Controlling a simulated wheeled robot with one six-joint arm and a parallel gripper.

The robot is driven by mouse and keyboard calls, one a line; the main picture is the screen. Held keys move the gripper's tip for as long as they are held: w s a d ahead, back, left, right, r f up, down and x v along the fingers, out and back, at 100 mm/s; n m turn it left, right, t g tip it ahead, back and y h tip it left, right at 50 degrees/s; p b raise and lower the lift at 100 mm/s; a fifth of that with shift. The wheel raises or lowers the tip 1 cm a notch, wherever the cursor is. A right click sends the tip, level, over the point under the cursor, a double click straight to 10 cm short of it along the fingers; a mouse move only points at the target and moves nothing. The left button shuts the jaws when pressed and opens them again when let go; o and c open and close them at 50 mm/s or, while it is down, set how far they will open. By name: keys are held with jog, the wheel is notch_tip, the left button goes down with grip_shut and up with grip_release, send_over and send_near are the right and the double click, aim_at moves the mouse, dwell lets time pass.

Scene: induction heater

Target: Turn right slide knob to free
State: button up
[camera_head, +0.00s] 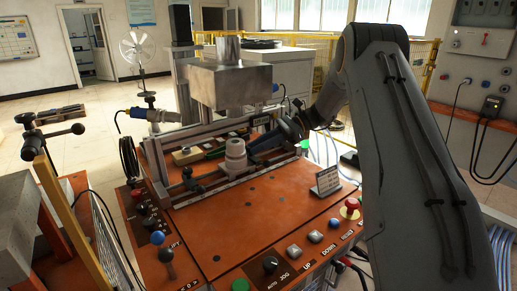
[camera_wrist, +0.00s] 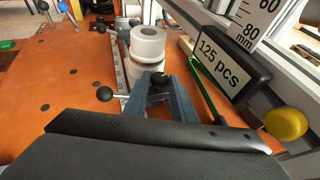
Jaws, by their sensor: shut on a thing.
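My gripper (camera_head: 265,142) reaches in from the right, over the orange machine top beside the stacked white cylinders (camera_head: 236,158). In the wrist view its two grey-blue fingers (camera_wrist: 157,88) close around the right slide knob, whose black top (camera_wrist: 158,78) shows between the tips. A metal lever with a black ball end (camera_wrist: 105,93) sticks out to the left from between the fingers; it seems to belong to the knob. The lower part of the knob is hidden by the fingers. In the head view the gripper hides the knob. A similar black knob (camera_head: 187,172) stands left of the cylinders.
A sign reading "125 pcs" (camera_wrist: 222,62) and a yellow knob (camera_wrist: 285,124) are close on the right in the wrist view. A metal block (camera_head: 225,84) hangs above the cylinders. The front of the orange top (camera_head: 260,210) is mostly clear.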

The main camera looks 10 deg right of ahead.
jog(key=o, duration=0.7)
jog(key=shift+o, duration=0.2)
jog(key=b+v, duration=0.2)
jog(key=v, duration=0.5)
jog(key=shift+d+r, duration=0.2)
jog(key=shift+d, duration=0.15)
